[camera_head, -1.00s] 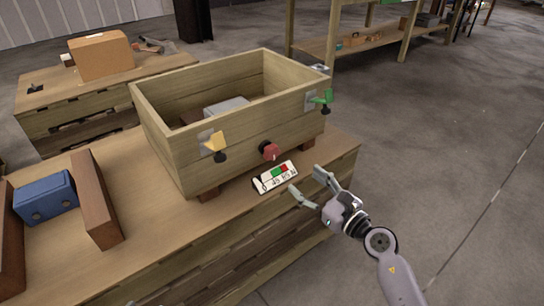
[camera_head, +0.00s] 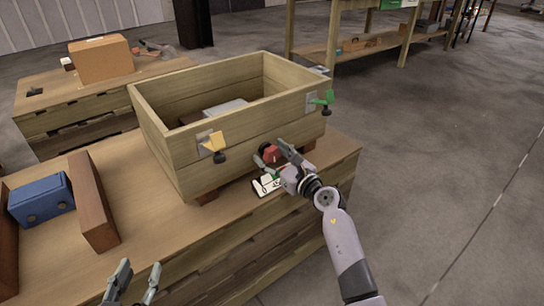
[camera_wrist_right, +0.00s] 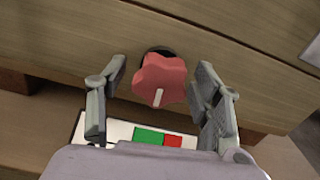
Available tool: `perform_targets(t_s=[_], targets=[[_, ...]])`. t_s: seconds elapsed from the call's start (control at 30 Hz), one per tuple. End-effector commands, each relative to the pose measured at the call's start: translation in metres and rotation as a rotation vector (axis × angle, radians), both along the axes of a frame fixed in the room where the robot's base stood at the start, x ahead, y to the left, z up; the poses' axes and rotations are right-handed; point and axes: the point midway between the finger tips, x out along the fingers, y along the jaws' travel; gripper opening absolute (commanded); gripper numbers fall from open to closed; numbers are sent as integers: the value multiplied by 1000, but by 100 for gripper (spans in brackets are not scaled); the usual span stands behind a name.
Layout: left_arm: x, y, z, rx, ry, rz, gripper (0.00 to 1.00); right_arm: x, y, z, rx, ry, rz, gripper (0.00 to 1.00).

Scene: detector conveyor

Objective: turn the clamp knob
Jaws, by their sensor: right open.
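The red clamp knob (camera_head: 269,153) sits low on the front wall of the wooden box (camera_head: 250,130). In the right wrist view the knob (camera_wrist_right: 160,79) is star-shaped, with a white mark pointing down. My right gripper (camera_head: 271,157) is open, with one finger on each side of the knob and a visible gap on both sides. The white label plate (camera_head: 266,186) with green and red fields lies below the knob and is partly hidden by the gripper. My left gripper (camera_head: 137,284) shows at the bottom edge, its fingers spread and empty, away from the box.
A blue block (camera_head: 41,199) lies between brown boards at left. A cardboard box (camera_head: 102,58) stands on another table. Floor at right is clear.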

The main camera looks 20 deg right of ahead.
Motion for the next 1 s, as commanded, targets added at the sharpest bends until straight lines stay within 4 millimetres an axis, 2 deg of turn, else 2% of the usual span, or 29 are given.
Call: perform_targets(t_s=[0.2, 0.9, 1.0], targets=[[0, 0, 0, 0, -1, 0, 40, 0, 0, 0, 0, 1, 0, 58], [0, 0, 0, 0, 1, 1, 40, 0, 0, 0, 0, 1, 0, 12], [0, 0, 0, 0, 1, 1, 40, 0, 0, 0, 1, 1, 0, 11]])
